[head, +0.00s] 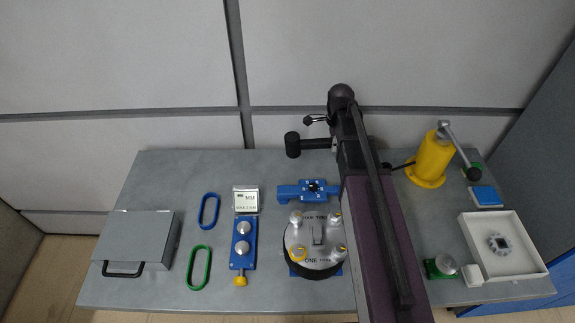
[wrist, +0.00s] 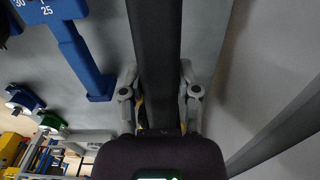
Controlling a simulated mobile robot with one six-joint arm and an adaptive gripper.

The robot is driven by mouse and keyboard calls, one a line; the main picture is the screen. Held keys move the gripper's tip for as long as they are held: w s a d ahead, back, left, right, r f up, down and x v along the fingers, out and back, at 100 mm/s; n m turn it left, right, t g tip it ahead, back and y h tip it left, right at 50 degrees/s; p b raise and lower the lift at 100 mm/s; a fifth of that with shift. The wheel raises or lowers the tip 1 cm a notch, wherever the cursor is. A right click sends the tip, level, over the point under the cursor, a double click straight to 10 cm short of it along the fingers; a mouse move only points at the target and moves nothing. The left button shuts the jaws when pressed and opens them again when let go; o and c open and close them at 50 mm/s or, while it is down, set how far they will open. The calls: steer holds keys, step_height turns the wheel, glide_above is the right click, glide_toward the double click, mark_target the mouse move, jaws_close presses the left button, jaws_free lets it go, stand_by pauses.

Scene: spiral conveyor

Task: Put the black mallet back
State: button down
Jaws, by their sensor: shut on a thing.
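The black mallet shows in the head view (head: 293,145) with its head at the left and its handle running right toward my arm. It is above the back part of the table. My gripper is mostly hidden behind my arm in the head view. In the wrist view my gripper (wrist: 158,97) has its two grey fingers on either side of a dark bar, which appears to be the mallet handle (wrist: 155,50), and is shut on it. The mallet head is not clearly seen in the wrist view.
A blue fixture (head: 294,192) lies below the mallet. A round lidded pot (head: 313,262), a blue gauge block (head: 242,250), blue (head: 209,210) and green (head: 199,267) loops and a grey case (head: 135,240) stand leftward. A yellow cylinder (head: 431,160) and white tray (head: 522,270) are right.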

steer(key=shift+w, duration=0.1)
steer(key=shift+a, duration=0.1)
stand_by(0.3)
steer(key=shift+a+f+b, duration=0.1)
steer(key=shift+f+b, duration=0.3)
steer(key=shift+b, duration=0.05)
step_height(320, 180, down, 4)
steer(key=b, duration=0.4)
steer(key=shift+f, duration=0.2)
steer(key=shift+f+b, duration=2.15)
steer(key=shift+b, duration=0.2)
